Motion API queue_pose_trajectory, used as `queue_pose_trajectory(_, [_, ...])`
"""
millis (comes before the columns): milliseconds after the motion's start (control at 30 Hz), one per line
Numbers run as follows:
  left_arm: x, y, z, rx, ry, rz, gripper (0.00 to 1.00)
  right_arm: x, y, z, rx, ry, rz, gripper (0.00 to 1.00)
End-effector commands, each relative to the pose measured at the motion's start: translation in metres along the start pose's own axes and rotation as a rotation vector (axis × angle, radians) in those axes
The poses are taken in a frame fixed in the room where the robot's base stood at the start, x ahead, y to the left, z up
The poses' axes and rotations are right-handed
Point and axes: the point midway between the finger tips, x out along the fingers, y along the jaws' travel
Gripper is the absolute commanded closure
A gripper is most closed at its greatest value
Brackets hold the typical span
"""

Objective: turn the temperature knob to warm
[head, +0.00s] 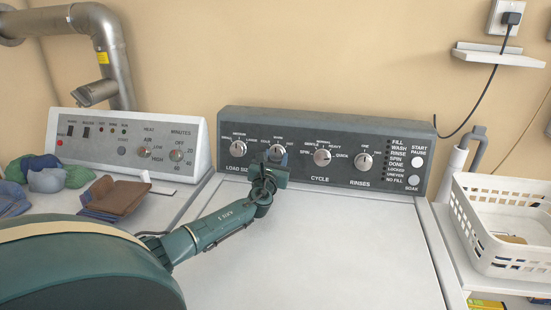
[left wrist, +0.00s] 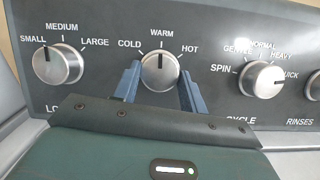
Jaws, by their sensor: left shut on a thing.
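The temperature knob (head: 277,152) is a round silver dial on the dark control panel (head: 410,130) of the washer, second from the left. In the left wrist view the knob (left wrist: 159,74) has COLD, WARM and HOT printed around it, and its dark pointer line stands nearly upright, toward WARM. My left gripper (head: 272,164) reaches the panel from the lower left. In the left wrist view its two blue fingers (left wrist: 160,80) stand on either side of the knob, shut on it. My right gripper is not in view.
The load size knob (left wrist: 58,65) is to the left and the cycle knob (left wrist: 262,79) to the right. A second white control panel (head: 130,143) stands at left with folded cloths (head: 117,196) before it. A white basket (head: 500,240) is at right. The washer lid (head: 340,240) is clear.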

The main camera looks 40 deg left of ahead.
Motion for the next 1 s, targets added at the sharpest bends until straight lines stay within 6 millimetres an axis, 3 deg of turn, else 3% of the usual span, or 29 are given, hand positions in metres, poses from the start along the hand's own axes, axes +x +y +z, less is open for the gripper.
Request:
queue_pose_trajectory(667, [-0.0006,0.0008,-0.0019,0.062,-0.001,-0.022,0.81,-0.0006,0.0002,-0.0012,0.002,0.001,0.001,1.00])
queue_pose_trajectory(700, [-0.0006,0.0008,-0.0019,0.061,-0.001,-0.022,0.55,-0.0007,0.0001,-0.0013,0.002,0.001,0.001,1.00])
queue_pose_trajectory(933, [-0.0003,0.0006,-0.0010,0.060,-0.002,-0.023,0.37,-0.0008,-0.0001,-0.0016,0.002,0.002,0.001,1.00])
queue_pose_trajectory(1000, [-0.0002,0.0006,-0.0008,0.059,-0.002,-0.023,0.36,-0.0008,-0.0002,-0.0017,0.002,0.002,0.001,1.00])
